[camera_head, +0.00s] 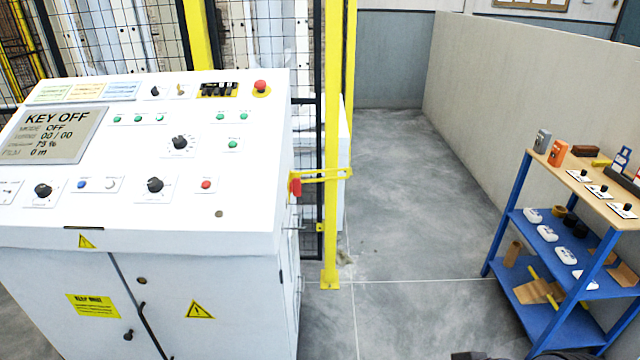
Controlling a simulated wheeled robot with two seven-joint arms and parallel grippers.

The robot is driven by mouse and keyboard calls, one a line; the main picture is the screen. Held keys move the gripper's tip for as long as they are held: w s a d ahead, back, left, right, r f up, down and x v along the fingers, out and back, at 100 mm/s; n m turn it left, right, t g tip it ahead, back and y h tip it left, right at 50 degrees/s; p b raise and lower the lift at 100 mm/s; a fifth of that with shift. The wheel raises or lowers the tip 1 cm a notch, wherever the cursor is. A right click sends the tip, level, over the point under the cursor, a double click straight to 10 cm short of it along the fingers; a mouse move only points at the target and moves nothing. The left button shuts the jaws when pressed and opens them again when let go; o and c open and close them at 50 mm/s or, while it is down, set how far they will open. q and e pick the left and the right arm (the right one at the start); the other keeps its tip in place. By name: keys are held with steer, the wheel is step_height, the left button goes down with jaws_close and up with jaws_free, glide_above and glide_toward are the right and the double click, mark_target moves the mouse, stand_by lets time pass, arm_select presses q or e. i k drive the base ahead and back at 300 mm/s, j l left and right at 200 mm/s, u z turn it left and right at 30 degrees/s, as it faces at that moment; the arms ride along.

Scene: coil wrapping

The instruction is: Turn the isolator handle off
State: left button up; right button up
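The isolator handle, seen as a small red handle (295,187), sticks out from the right side of the white control cabinet (200,265), just below the console top. A yellow bar passes right beside it. The handle is small and seen edge-on, so I cannot tell its exact turn position. The console screen (54,135) reads "KEY OFF". Neither of my grippers can be made out. Only a dark shape shows at the bottom edge, right of centre, and I cannot tell what part it is.
A yellow post (332,150) and black mesh fence (262,40) stand close behind the handle. A blue shelf rack (508,217) with small parts stands at the right. The grey floor (420,240) between cabinet and rack is clear. A low wall (530,90) runs behind.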

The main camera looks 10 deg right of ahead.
mark_target(295, 185)
steer(key=l+u, duration=0.2)
steer(key=l, duration=0.75)
steer(key=i+l, duration=0.15)
steer(key=i, duration=0.45)
steer(key=i+l+u, duration=0.1)
steer(key=i, duration=0.55)
